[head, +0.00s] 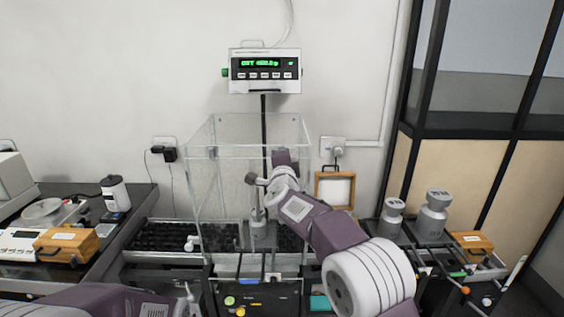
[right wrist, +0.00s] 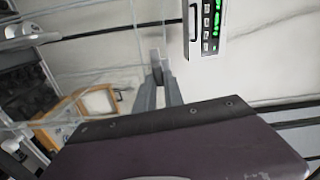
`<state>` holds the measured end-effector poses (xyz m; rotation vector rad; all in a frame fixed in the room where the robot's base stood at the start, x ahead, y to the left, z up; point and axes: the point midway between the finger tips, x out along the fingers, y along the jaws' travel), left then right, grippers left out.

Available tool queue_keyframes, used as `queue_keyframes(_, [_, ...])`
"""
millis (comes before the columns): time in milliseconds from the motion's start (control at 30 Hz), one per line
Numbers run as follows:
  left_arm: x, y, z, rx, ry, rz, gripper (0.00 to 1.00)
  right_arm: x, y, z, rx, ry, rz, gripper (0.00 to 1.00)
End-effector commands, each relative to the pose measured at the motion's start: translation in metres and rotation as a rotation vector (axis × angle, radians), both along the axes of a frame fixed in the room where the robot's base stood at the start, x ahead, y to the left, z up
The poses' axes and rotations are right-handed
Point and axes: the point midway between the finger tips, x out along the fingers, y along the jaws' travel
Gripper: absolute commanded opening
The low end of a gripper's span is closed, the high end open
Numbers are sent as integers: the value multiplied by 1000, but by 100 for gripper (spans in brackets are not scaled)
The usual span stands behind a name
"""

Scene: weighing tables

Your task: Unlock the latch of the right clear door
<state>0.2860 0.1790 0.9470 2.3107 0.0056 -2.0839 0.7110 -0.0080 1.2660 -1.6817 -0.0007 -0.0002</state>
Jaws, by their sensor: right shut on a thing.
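The clear case (head: 204,165) stands at the centre of the head view; its right clear door (head: 304,130) is partly behind my right arm. My right gripper (head: 257,181) is at the case's right side, its fingertips small and hard to make out. In the right wrist view the right gripper (right wrist: 158,72) is shut on a small grey piece, which looks like the latch (right wrist: 156,57), beside a clear pane edge. I cannot tell whether the latch is turned.
A grey weight (head: 263,234) shows through the case. A lit display (head: 264,70) stands above on a black pole. A wooden frame (head: 334,189) stands to the right, with grey weights (head: 433,217) further right. A wooden box (head: 66,245) and a white bottle (head: 115,194) are at left.

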Motion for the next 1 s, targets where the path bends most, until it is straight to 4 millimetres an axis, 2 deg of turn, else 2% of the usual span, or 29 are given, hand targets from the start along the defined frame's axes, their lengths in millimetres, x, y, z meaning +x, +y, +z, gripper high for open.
queue_keyframes(300, [0, 0, -9, 0, 0, 0, 36, 0, -1, -2, 106, 1, -1, 0])
queue_keyframes(833, [0, 0, -10, 0, 0, 0, 36, 0, 0, -2, 128, 2, -1, 0])
queue_keyframes(867, [0, 0, -10, 0, 0, 0, 36, 0, 0, -2, 128, 2, -1, 15])
queue_keyframes(933, [0, 0, -10, 0, 0, 0, 36, 0, 0, -2, 128, 2, -1, 35])
queue_keyframes(1000, [0, 0, -10, 0, 0, 0, 36, 0, 0, -2, 127, 2, -1, 35])
